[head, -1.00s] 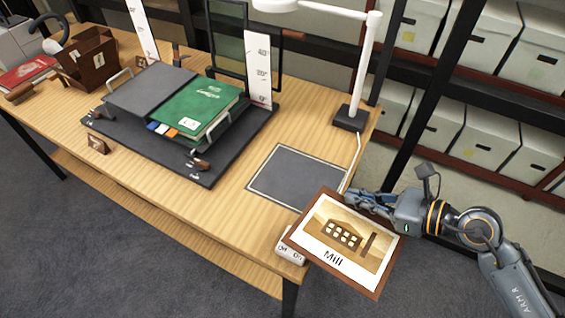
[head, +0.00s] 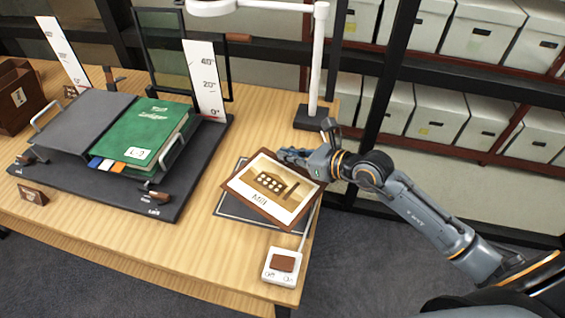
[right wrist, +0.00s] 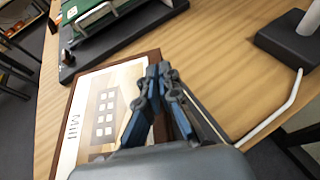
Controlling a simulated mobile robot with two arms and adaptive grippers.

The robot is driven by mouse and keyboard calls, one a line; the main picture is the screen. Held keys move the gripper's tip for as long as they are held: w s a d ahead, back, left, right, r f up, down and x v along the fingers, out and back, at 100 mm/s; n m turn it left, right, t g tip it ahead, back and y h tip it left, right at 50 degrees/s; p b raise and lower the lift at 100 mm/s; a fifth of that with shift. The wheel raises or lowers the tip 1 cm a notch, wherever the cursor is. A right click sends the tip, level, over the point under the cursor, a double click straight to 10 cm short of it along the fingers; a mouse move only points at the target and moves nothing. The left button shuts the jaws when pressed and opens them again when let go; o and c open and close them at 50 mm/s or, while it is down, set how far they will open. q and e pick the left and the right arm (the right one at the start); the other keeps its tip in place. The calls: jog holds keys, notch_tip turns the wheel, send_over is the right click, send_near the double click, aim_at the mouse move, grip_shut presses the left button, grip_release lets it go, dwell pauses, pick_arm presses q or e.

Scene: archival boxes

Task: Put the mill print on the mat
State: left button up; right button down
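The mill print (head: 268,190) is a brown-framed picture of a building with the word "Mill". My right gripper (head: 292,156) is shut on its far right edge in the head view. In the right wrist view the fingers (right wrist: 158,88) close over the edge of the print (right wrist: 102,112). The print is over the grey mat (head: 234,207) and turned relative to it. It hides most of the mat; a strip shows at the near left. I cannot tell whether the print touches the mat. My left gripper is not in view.
A white lamp with a dark base (head: 312,118) stands behind the mat, its cable running along the right side. A white box with a brown top (head: 282,264) sits at the front edge. A green ledger (head: 148,135) lies on a dark cradle board to the left.

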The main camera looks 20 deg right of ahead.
jog(key=w+f, duration=0.2)
jog(key=f, duration=0.1)
jog(key=shift+w+a+f, duration=0.1)
jog(key=shift+w+f, duration=0.1)
jog(key=shift+w, duration=0.2)
jog(key=shift+f, duration=1.55)
jog(key=shift+f, duration=0.1)
jog(key=c, duration=1.5)
grip_release()
jog(key=shift+s, duration=0.1)
jog(key=v, duration=1)
jog(key=shift+s+d+b, duration=0.25)
jog(key=shift+b, duration=0.1)
jog(key=shift+s+d+r, duration=0.3)
jog(key=shift+s+r, duration=0.1)
jog(key=shift+r, duration=0.05)
